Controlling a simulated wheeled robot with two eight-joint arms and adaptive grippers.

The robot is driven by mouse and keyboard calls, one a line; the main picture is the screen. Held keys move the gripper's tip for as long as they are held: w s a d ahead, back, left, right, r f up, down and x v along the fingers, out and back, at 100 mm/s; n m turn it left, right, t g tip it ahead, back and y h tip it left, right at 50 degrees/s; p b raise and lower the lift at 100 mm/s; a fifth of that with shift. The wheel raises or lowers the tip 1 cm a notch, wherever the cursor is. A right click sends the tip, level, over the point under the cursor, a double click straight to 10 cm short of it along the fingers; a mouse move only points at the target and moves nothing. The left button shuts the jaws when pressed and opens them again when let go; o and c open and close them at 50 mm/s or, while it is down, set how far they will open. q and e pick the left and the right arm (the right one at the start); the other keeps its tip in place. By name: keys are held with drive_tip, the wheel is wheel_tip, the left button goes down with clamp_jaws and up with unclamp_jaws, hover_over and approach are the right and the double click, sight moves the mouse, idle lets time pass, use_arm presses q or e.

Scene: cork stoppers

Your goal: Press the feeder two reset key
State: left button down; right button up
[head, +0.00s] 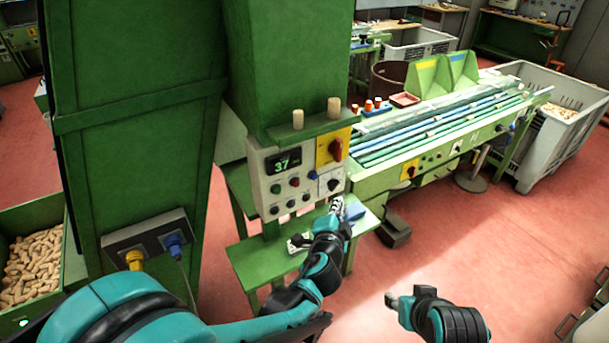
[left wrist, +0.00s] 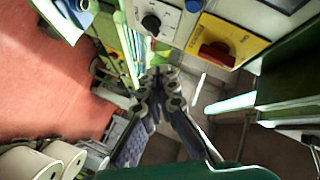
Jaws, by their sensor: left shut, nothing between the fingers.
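A pale control panel (head: 258,184) on the green machine carries a display reading 37, several small round buttons and a black knob (head: 333,184). A red rotary switch (head: 335,150) sits on a yellow plate at its upper right. Labels are too small to read, so I cannot tell which button is the feeder two reset key. My left gripper (head: 337,206) is shut and empty, just below the panel's lower right corner, apart from it. In the left wrist view its fingers (left wrist: 158,78) point toward the panel's lower edge (left wrist: 172,39). My right gripper (head: 391,300) hangs over the floor.
Two corks (head: 334,107) stand on the green ledge above the panel. A green bench (head: 262,262) lies under my left gripper. A conveyor (head: 440,130) runs to the right. A cork bin (head: 35,262) is at the left. Red floor (head: 480,230) is clear at right.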

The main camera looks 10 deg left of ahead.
sight(314, 176)
use_arm(q)
drive_tip(key=shift+d, duration=0.1)
drive_tip(key=w+a, duration=0.5)
drive_tip(key=w, duration=0.2)
drive_tip(key=shift+a, duration=0.15)
idle(0.4)
drive_tip(key=shift+w, duration=0.15)
idle(1.2)
drive_tip(key=shift+w+a, duration=0.25)
drive_tip(key=shift+w, duration=0.05)
drive_tip(key=shift+w+a+b, duration=0.3)
drive_tip(key=shift+w+b, duration=0.05)
idle(0.7)
drive_tip(key=shift+d, duration=0.1)
drive_tip(key=shift+s+d, duration=0.45)
drive_tip(key=shift+s, duration=0.25)
